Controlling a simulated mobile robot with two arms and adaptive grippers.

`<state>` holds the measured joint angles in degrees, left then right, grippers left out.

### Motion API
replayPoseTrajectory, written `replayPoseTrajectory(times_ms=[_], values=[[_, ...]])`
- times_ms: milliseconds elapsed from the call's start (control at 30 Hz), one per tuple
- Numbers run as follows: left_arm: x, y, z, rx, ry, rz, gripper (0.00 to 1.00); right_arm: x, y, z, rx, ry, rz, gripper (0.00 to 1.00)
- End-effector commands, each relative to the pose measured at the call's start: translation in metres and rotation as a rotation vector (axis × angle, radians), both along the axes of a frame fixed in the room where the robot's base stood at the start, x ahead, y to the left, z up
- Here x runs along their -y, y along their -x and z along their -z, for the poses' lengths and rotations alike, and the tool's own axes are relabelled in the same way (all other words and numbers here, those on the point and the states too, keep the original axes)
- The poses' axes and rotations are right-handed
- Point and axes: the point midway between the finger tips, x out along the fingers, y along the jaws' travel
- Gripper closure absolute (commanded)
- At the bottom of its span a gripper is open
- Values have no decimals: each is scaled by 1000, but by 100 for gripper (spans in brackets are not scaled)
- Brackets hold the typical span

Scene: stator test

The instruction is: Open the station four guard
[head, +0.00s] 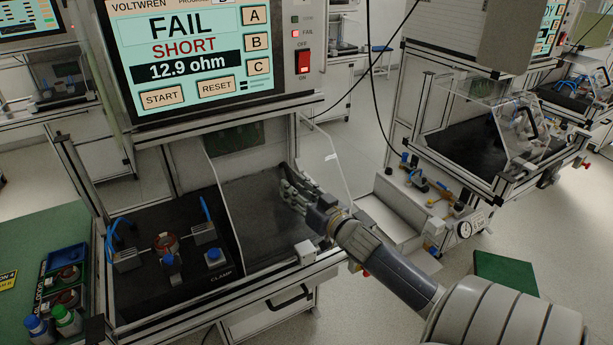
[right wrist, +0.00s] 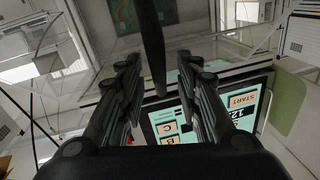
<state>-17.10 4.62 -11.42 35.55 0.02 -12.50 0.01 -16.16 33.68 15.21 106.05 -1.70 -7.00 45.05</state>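The station's clear guard (head: 336,172) shows as a transparent panel with a white label, below the test screen. Its clear side edge runs beside the black fixture bed (head: 190,268), where a copper-coloured stator (head: 166,243) sits between clamps. My right gripper (head: 292,190) is at the guard, over the right part of the enclosure. In the right wrist view its fingers (right wrist: 157,85) are spread apart. A dark bar (right wrist: 151,45) comes down between them, and I cannot tell whether it is a handle or whether they touch it. My left gripper is not in view.
The test screen (head: 190,45) reads FAIL, SHORT. A green mat (head: 60,240) with bottles and a blue tray (head: 68,260) lies at the left. A neighbouring station with a clear guard (head: 510,120) stands at the right, with a gauge (head: 464,229) in front.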

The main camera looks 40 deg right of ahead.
Motion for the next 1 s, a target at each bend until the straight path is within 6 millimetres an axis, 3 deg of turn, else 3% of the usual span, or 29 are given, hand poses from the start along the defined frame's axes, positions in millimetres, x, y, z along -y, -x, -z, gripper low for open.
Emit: replayPoseTrajectory(times_ms=[600,800,1000], values=[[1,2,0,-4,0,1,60,-12,94,1,-3,-1,1,68],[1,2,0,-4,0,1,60,-15,112,1,-1,-1,0,68],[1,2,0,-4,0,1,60,-15,116,0,-1,1,1,68]])
